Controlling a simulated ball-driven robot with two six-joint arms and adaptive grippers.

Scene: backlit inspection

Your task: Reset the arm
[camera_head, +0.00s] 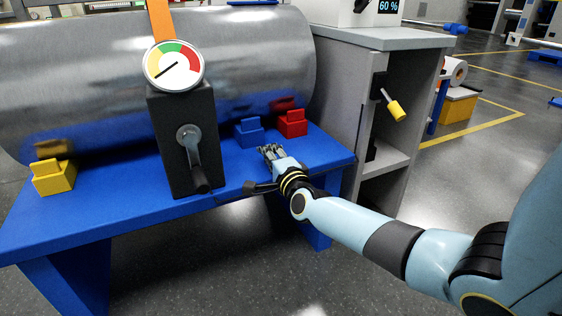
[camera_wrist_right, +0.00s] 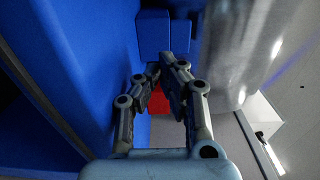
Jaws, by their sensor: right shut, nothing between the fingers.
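My right arm comes in from the right in the head view. Its gripper (camera_head: 270,150) is low over the front of the blue bench (camera_head: 118,205), in front of a blue block (camera_head: 249,131) and a red block (camera_head: 291,123). The right gripper (camera_wrist_right: 166,70) also shows in the right wrist view, its fingers shut with nothing between them. Beyond the fingers there, the blue block (camera_wrist_right: 153,32) shows, and the red block (camera_wrist_right: 160,100) is partly hidden behind them. My left gripper is not in view.
A large metal cylinder (camera_head: 90,60) lies along the back of the bench. A dark post with a gauge (camera_head: 174,66) and a crank handle (camera_head: 190,140) stands left of the gripper. A yellow block (camera_head: 54,178) sits at left. A grey cabinet (camera_head: 335,100) stands close right.

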